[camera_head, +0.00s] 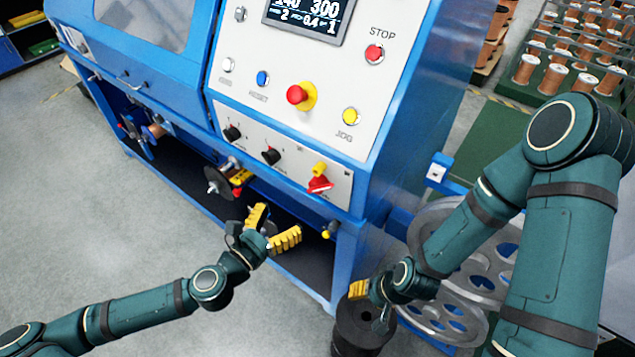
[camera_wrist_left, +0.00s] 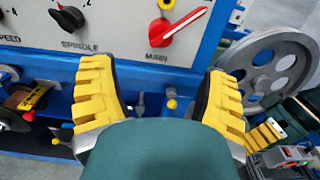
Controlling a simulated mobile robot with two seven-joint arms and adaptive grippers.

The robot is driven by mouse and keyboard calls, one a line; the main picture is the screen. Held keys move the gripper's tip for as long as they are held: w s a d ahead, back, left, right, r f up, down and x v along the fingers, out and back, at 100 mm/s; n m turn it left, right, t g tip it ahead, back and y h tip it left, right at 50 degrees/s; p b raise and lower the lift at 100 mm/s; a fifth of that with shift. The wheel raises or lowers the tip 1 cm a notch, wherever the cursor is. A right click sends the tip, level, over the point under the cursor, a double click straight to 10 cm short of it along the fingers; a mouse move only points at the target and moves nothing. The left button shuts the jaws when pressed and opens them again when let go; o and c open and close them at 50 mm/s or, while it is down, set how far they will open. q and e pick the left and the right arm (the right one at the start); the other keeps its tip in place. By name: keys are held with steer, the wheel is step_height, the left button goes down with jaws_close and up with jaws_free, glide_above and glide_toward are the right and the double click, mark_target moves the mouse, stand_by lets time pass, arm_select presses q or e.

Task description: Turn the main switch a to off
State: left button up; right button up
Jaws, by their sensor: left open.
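The main switch is a red rotary handle (camera_head: 319,185) at the lower right of the machine's white panel, with a yellow part (camera_head: 319,169) just above it. In the left wrist view the red handle (camera_wrist_left: 178,27) slants from lower left to upper right above the label MAIN. My left gripper (camera_head: 271,227) is open and empty, below and left of the switch, apart from it. In the wrist view its yellow fingers (camera_wrist_left: 158,88) are spread below the handle. My right gripper (camera_head: 362,289) is low at the right, beside the machine's corner; its opening is unclear.
Black selector knobs (camera_head: 271,156) sit left of the switch; one labelled SPINDLE (camera_wrist_left: 68,18) is near my left finger. A red mushroom button (camera_head: 297,95) and a yellow button (camera_head: 351,116) are above. Large grey pulleys (camera_head: 480,270) stand right. Open floor (camera_head: 120,230) lies left.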

mark_target(311, 191)
arm_select(q)
steer(key=b+x, duration=0.7)
steer(key=x, duration=0.6)
steer(key=shift+w+d, duration=0.15)
steer(key=shift+d, duration=0.15)
